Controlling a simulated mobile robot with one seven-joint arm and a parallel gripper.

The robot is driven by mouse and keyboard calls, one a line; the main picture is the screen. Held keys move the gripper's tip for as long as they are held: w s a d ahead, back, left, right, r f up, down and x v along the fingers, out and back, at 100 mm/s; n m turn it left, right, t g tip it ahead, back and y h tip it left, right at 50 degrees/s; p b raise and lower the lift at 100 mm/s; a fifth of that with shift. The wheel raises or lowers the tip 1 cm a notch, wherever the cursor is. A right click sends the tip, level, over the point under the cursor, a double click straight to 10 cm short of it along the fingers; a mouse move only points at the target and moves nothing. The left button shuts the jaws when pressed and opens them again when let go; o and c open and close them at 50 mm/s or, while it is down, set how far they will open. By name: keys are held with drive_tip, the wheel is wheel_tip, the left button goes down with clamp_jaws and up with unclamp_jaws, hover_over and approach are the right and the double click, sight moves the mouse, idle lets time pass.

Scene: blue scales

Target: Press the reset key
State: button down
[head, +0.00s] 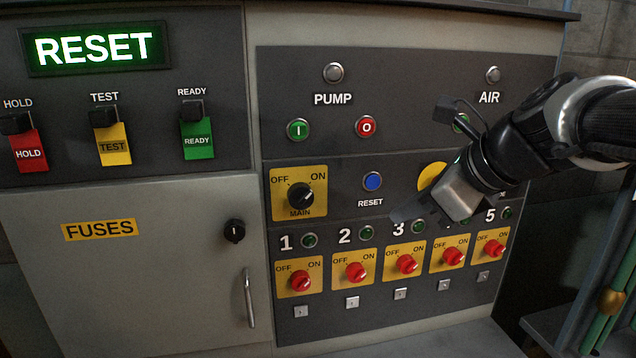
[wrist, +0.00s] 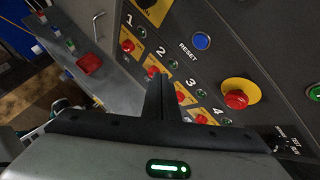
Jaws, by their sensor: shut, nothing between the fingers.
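The reset key is a round blue button (head: 372,181) labelled RESET, in the middle of the dark control panel in the head view. It also shows in the wrist view as a blue button (wrist: 201,41) near the top, right of centre. My gripper (head: 398,214) is in front of the panel, to the right of and a little below the blue button. It is shut and empty, and its fingertips (wrist: 163,76) point toward the panel, apart from the button in the picture. My gripper hides part of the yellow plate and switch 4's number in the head view.
A lit green RESET sign (head: 94,48) is at upper left. A red mushroom button (wrist: 236,99) on a yellow plate is near my gripper. Numbered red knobs (head: 355,271) line the lower panel. The MAIN switch (head: 300,195) is left of the blue button. A door handle (head: 249,298) sticks out.

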sight(373, 182)
drive_tip(key=shift+w+d+r+m, duration=0.1)
drive_tip(key=shift+w+m, duration=0.2)
drive_tip(key=shift+m, duration=0.1)
drive_tip(key=shift+w+a+p, duration=0.2)
drive_tip(key=shift+w+a, duration=0.1)
drive_tip(key=shift+w, duration=1.15)
drive_tip(key=shift+w+a+p, duration=0.25)
drive_tip(key=shift+w, duration=1.15)
drive_tip(key=shift+w+a+p, duration=0.2)
drive_tip(key=shift+w+a, duration=0.1)
drive_tip(key=shift+w, duration=1.15)
drive_tip(key=shift+w+a+p, duration=0.1)
drive_tip(key=shift+w+p, duration=0.2)
drive_tip(key=shift+w, duration=0.1)
drive_tip(key=shift+w, duration=0.35)
drive_tip(key=shift+s, duration=0.75)
